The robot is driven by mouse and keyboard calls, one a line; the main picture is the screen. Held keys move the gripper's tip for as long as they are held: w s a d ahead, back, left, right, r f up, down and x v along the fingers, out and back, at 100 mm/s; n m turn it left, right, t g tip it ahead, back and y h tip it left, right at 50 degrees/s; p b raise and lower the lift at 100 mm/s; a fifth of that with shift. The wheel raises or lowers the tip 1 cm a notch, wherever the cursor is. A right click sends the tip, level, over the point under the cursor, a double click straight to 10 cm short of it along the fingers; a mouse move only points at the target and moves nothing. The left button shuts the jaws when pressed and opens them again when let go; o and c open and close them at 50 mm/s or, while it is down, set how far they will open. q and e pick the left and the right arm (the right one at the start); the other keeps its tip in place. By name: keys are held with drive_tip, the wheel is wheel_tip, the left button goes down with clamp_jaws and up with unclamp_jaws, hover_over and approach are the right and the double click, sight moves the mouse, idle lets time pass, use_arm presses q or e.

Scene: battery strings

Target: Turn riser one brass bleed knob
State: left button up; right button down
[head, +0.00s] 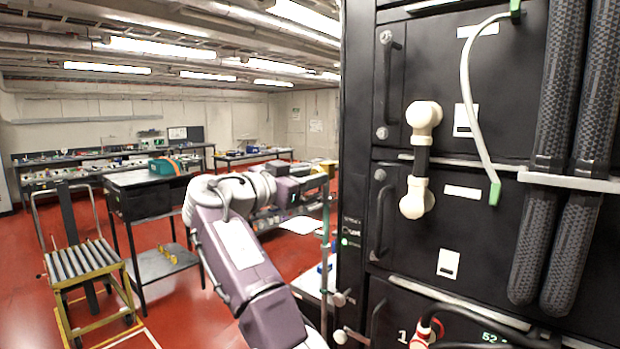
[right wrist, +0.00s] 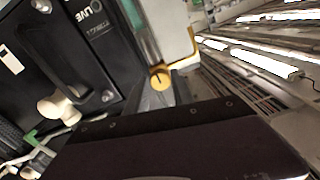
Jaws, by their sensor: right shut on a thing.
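The brass bleed knob (right wrist: 160,79) shows in the right wrist view as a small round gold disc with a dark slot, beside a pale upright part (right wrist: 168,30). My right gripper (right wrist: 158,92) is shut on the knob; its grey fingers reach up to it and hide part of it. In the head view my purple and white arm runs down to the bottom edge, and the fingertips cannot be made out there. My left gripper is not in view.
A black battery cabinet (head: 400,270) with handles, white fittings and thick ribbed hoses (head: 549,150) fills the right side. A thin greenish upright pipe (head: 325,240) stands at its left edge. A dark bench (head: 140,180) and a yellow roller cart (head: 85,265) stand on the red floor at left.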

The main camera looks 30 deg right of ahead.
idle(0.5)
drive_tip(key=c, duration=1.1)
unclamp_jaws()
drive_tip(key=v, duration=0.9)
